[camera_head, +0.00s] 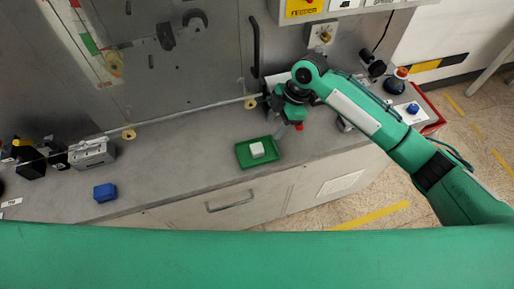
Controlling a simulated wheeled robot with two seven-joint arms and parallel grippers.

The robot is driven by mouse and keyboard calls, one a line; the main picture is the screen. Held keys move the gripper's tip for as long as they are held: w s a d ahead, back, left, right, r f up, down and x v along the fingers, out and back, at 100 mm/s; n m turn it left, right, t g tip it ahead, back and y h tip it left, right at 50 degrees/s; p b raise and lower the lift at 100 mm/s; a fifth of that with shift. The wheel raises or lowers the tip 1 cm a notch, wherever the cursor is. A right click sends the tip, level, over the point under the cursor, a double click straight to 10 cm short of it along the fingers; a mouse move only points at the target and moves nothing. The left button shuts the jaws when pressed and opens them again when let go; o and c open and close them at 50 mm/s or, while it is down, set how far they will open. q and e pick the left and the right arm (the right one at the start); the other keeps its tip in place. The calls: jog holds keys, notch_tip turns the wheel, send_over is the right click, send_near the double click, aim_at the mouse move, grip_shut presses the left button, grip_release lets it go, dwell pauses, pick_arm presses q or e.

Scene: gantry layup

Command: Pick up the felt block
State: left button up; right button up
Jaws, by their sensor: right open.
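A small white block (257,149), which looks like the felt block, sits in a shallow green tray (272,160) on the grey bench. My right gripper (290,131) is open above the bench, just up and to the right of the tray. It is apart from the white block, and nothing shows between its fingers. The right arm reaches in from the right. My left gripper is not in view.
A blue block (105,192) lies at the left of the grey bench (190,166). A grey metal device (92,153) stands behind it. Another blue piece (413,108) lies at the far right. The bench between the blue block and the tray is clear.

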send_over(262, 147)
jog(key=d, duration=0.2)
jog(key=f, duration=0.2)
jog(key=w+f+p, duration=0.1)
jog(key=f, duration=0.1)
jog(key=shift+f, duration=0.15)
jog(key=x, duration=0.1)
jog(key=p+x, duration=0.1)
jog(key=x, duration=0.1)
jog(key=p+x, duration=0.1)
jog(key=shift+d+f, duration=0.15)
jog(key=shift+f, duration=0.25)
jog(key=shift+s+f+p, duration=0.1)
jog(key=shift+f+p, duration=0.2)
jog(key=shift+f, duration=0.05)
jog(key=shift+c, duration=0.5)
jog(key=c, duration=0.6)
